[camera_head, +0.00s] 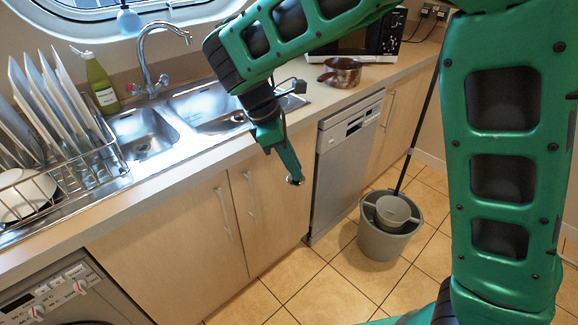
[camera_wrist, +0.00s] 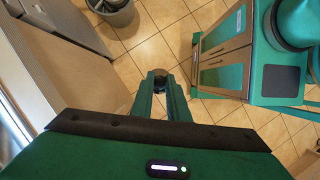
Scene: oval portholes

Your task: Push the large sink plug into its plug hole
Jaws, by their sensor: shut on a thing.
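My gripper (camera_head: 292,174) points down in front of the counter, over the floor by the cabinet doors. It is shut on a small round dark plug (camera_head: 296,181), which has a metallic glint and sits at the fingertips. In the wrist view, my gripper's fingers (camera_wrist: 161,88) close on the plug (camera_wrist: 158,74), with tiled floor beyond. I cannot tell the plug's size from these frames. The steel sink (camera_head: 172,125) lies up and to the left of my gripper. It has a left basin (camera_head: 140,128) and a right basin (camera_head: 205,104). The plug holes are hard to make out.
A dish rack (camera_head: 92,160) with plates stands left of the sink. A tap (camera_head: 148,60) and a green bottle (camera_head: 100,85) stand behind it. A bucket (camera_head: 385,240) stands on the floor.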

